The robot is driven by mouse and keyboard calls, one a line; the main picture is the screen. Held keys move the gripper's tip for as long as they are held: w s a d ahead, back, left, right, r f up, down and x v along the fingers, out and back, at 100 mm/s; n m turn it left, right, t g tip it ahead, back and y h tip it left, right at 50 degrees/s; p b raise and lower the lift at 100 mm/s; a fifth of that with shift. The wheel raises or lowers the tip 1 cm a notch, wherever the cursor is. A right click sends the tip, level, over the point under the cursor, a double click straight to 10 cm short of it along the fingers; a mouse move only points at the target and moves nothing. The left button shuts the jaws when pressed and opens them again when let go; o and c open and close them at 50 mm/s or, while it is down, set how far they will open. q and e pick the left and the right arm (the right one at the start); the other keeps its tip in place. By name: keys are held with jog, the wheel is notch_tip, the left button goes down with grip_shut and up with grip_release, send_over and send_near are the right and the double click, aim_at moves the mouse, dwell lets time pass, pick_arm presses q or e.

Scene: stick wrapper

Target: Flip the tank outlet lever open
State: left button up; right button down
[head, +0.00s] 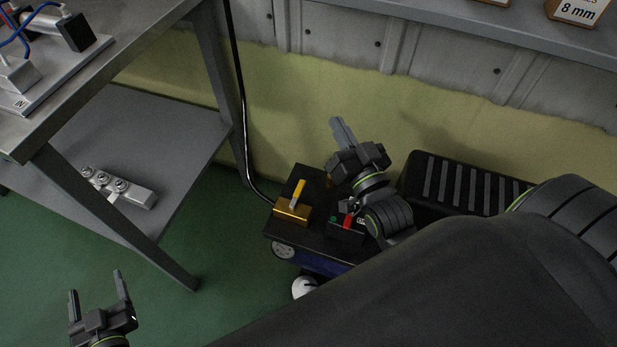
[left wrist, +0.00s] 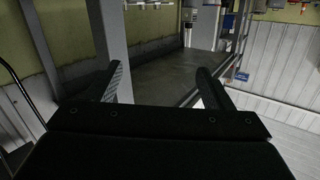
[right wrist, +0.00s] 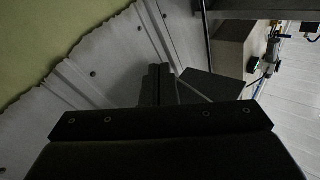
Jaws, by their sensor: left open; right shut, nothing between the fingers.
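The tank outlet lever (head: 298,190) is a yellow-tipped handle on a brass block (head: 293,210). It stands up from the block, leaning slightly right, on the black top of the compressor unit (head: 309,228). My right gripper (head: 336,122) is shut and empty above and to the right of the lever, apart from it, fingers pointing up and left in the head view. The right wrist view shows its closed fingers (right wrist: 156,82) but not the lever. My left gripper (head: 96,282) is open and empty at the lower left, far from the lever. Its spread fingers show in the left wrist view (left wrist: 160,88).
A black hose (head: 243,120) runs down to the brass block. Red and green switches (head: 348,220) lie under my right arm. A black ribbed case (head: 465,185) stands to the right. The metal bench with its lower shelf (head: 170,130) is on the left. Green floor is clear between.

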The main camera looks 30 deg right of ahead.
pick_arm(q)
jog(key=s+a+f+g+p, duration=0.1)
jog(key=s+f+g+p, duration=0.5)
jog(key=s+f+g, duration=0.65)
pick_arm(e)
jog(key=s+f+m+g+p, duration=0.1)
jog(key=s+f+g, duration=0.1)
jog(key=f+g, duration=0.2)
jog(key=s+a+f+m+g+y+p, duration=0.1)
jog(key=s+f+g, duration=0.1)
jog(key=f+g, duration=0.2)
jog(key=s+f+m+g+p, duration=0.1)
jog(key=f+m+g, duration=0.1)
jog(key=f+g, duration=0.2)
jog(key=shift+s+a+f+g+y, duration=0.15)
jog(key=shift+s+f+g+y, duration=0.05)
jog(key=shift+f, duration=0.7)
jog(key=shift+s+a+f+g+y, duration=0.15)
jog(key=shift+s+f+g+y, duration=0.05)
jog(key=shift+f, duration=0.7)
pick_arm(q)
jog(key=s+f+g, duration=0.1)
jog(key=s+f, duration=0.3)
jog(key=s, duration=0.3)
jog(key=s+f+n+g, duration=0.1)
jog(key=s+f+g, duration=0.1)
jog(key=s+f, duration=0.3)
jog(key=shift+s+f, duration=0.15)
jog(key=shift+s, duration=1)
